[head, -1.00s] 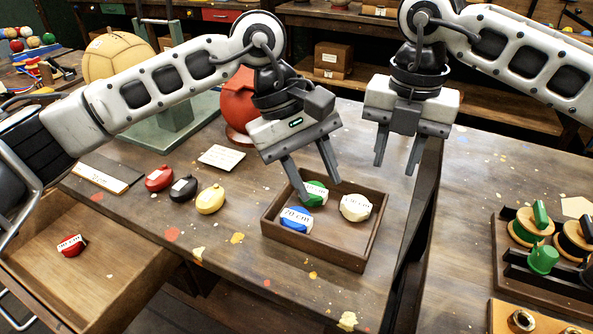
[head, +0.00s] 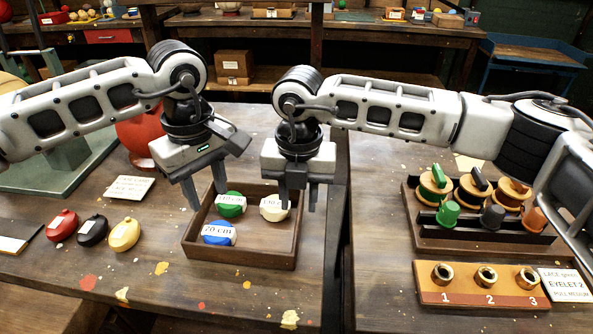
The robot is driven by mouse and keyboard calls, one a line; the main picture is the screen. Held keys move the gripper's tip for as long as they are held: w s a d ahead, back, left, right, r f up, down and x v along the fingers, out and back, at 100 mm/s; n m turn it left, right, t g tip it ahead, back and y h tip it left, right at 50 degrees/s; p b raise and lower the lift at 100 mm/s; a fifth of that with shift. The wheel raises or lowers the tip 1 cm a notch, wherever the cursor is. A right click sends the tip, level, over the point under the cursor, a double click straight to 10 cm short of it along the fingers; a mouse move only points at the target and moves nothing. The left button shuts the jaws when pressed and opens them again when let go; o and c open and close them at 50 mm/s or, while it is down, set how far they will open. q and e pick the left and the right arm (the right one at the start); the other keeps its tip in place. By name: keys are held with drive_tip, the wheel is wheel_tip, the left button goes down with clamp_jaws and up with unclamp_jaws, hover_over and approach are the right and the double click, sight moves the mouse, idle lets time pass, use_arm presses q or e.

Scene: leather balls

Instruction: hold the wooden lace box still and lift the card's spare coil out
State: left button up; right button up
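The wooden lace box (head: 240,255) sits on the bench and holds a green coil (head: 231,204), a white coil (head: 273,208) and a blue coil (head: 219,233). The blue label reads 70 cm; the other two labels are hard to read. My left gripper (head: 209,190) is open at the box's back left, fingers pointing down, holding nothing. My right gripper (head: 299,198) is open by the box's back right, one finger near the white coil, the other near the right wall. I cannot tell whether either touches. A white card (head: 130,188) lies left of the box, its writing unreadable.
Red (head: 62,225), black (head: 93,230) and yellow (head: 125,235) coils lie left of the box. On the right stand a spool rack (head: 460,245), an eyelet board (head: 470,297) and a card reading EYELET 2 (head: 566,285). The bench front is clear.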

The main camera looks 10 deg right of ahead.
sight(298, 216)
wheel_tip(298, 216, down, 6)
drive_tip(key=shift+r, duration=0.15)
drive_tip(key=shift+c, duration=0.3)
clamp_jaws()
idle(1.2)
use_arm(q)
drive_tip(key=o, duration=0.5)
drive_tip(key=shift+c, duration=0.2)
